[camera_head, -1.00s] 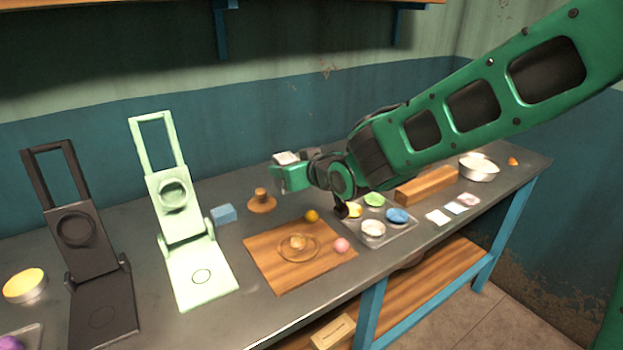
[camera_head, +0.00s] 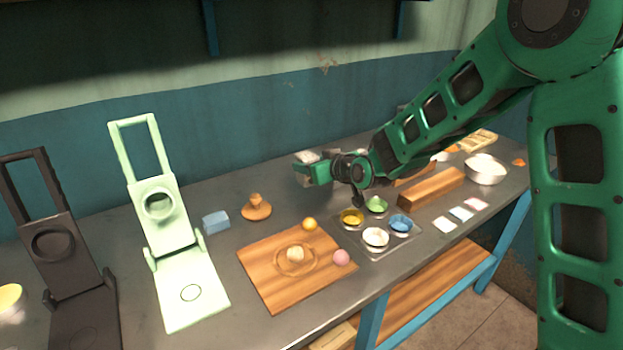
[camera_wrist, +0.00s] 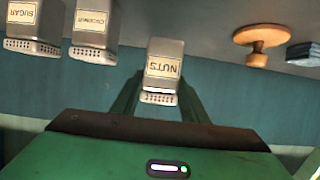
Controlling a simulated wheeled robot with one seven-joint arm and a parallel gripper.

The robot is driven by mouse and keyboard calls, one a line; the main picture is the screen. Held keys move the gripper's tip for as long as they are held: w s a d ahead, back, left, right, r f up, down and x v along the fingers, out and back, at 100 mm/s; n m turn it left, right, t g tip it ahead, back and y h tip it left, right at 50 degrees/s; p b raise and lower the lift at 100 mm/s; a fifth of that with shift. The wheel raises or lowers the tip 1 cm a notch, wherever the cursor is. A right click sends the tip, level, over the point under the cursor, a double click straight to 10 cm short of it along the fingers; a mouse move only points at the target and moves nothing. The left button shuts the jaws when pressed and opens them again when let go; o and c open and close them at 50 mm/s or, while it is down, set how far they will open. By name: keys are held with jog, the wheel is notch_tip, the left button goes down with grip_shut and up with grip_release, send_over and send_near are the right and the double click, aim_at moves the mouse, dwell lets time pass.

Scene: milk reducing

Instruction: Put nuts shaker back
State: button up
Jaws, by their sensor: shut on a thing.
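The wrist view is upside down. In it the grey nuts shaker (camera_wrist: 165,68), with a cream label reading NUTS and a perforated top, is between my gripper's (camera_wrist: 161,88) two fingers, which are shut on it. It looks upright. In the head view my gripper (camera_head: 312,172) is over the back part of the table, right of the wooden stamp. I cannot tell whether the shaker's base touches the table. A sugar shaker (camera_wrist: 35,25) and what looks like a coconut shaker (camera_wrist: 94,28) stand side by side, apart from the nuts shaker.
The wooden stamp (camera_head: 256,207) and a blue block (camera_head: 216,222) are left of my gripper. In front are a wooden board (camera_head: 270,280) and a tray (camera_head: 377,252) of coloured bowls. A pale green press (camera_head: 170,240) stands left. A wooden block (camera_head: 430,189) lies right.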

jog(key=shift+w+d+f, duration=0.3)
jog(key=shift+w+f, duration=0.05)
jog(key=shift+w, duration=0.05)
jog(key=shift+f, duration=1.9)
jog(key=o, duration=1.2)
jog(key=shift+f, duration=0.1)
jog(key=shift+c, duration=0.2)
jog(key=v, duration=1.2)
